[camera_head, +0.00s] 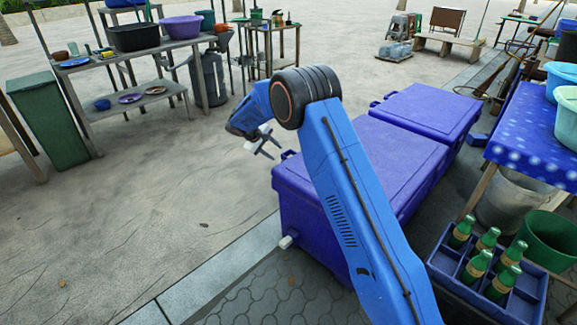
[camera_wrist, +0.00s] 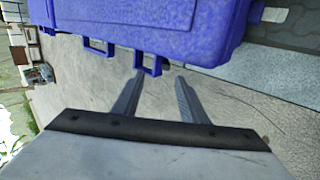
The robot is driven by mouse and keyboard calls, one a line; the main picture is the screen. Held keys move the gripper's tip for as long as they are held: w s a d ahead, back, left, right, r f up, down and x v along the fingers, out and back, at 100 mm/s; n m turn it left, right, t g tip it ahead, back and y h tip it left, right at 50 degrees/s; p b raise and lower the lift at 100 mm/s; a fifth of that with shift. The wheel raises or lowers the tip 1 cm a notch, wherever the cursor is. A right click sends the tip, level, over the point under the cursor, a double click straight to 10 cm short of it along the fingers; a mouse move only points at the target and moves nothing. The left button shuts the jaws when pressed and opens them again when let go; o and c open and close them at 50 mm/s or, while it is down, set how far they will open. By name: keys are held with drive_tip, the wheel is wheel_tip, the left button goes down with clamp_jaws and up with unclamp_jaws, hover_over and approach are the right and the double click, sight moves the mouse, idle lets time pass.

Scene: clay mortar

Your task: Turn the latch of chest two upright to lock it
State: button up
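Two blue-purple chests stand end to end in the head view, a near chest (camera_head: 395,150) and a far chest (camera_head: 440,108); I cannot tell which is chest two. My gripper (camera_head: 274,149) is open and empty at the near chest's left side. In the wrist view, the chest (camera_wrist: 200,25) fills the top. A loop-shaped latch (camera_wrist: 148,63) hangs from its edge, just beyond the fingertips of my gripper (camera_wrist: 160,80) and nearer the left finger. A second loop (camera_wrist: 98,46) hangs further left. No contact is visible. My arm hides part of the near chest.
A blue crate of green bottles (camera_head: 490,270) and a table with a blue spotted cloth (camera_head: 535,130) stand right of the chests. A shelf table with basins (camera_head: 180,45) and a green bin (camera_head: 48,118) stand at left. The paving left of the chests is clear.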

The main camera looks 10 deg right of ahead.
drive_tip(key=shift+t, duration=0.3)
drive_tip(key=x, duration=1.1)
drive_tip(key=a+f+x, duration=0.1)
drive_tip(key=x, duration=0.4)
drive_tip(key=shift+s+d+f, duration=0.1)
clamp_jaws()
